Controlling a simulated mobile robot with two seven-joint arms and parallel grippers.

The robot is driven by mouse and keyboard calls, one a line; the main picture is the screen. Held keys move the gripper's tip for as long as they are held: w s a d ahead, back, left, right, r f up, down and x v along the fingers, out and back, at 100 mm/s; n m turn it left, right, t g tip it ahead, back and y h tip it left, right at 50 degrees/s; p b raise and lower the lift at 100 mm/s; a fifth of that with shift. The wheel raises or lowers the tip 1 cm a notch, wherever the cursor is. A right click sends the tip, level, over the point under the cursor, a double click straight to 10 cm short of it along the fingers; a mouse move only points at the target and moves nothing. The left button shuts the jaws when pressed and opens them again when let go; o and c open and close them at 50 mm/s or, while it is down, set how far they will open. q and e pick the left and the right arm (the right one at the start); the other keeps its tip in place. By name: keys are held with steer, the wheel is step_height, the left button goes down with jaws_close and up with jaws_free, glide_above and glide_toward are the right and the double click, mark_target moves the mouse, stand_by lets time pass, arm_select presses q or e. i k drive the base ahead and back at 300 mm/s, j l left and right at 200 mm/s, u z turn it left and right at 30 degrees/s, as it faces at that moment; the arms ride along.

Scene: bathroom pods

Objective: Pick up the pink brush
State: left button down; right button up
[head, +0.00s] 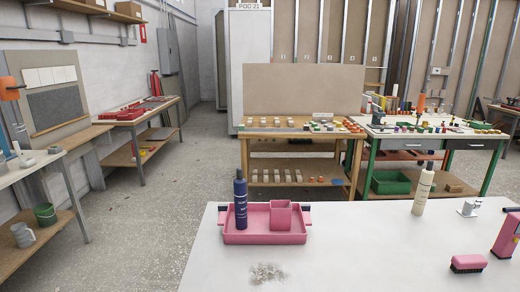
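The pink brush (468,263) lies on the white table (350,250) near its front right, bristles down. Its body is pink and its bristles are dark. Nothing touches it. Neither of my grippers shows in the head view.
A pink tray (264,238) holds a dark blue bottle (241,204) and a pink cup (281,216). A cream bottle (423,190) and a small white-and-metal item (467,209) stand right. A pink object (507,236) is cut off at the right edge. Grey crumbs (267,273) lie in front of the tray.

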mark_target(473, 264)
steer(key=z, duration=1.55)
steer(key=u, duration=1.05)
steer(key=i+l+u, duration=0.1)
steer(key=l, duration=0.4)
steer(key=i+l+u, duration=0.15)
steer(key=l, duration=0.4)
steer(key=l+u, duration=0.1)
steer(key=l, duration=0.4)
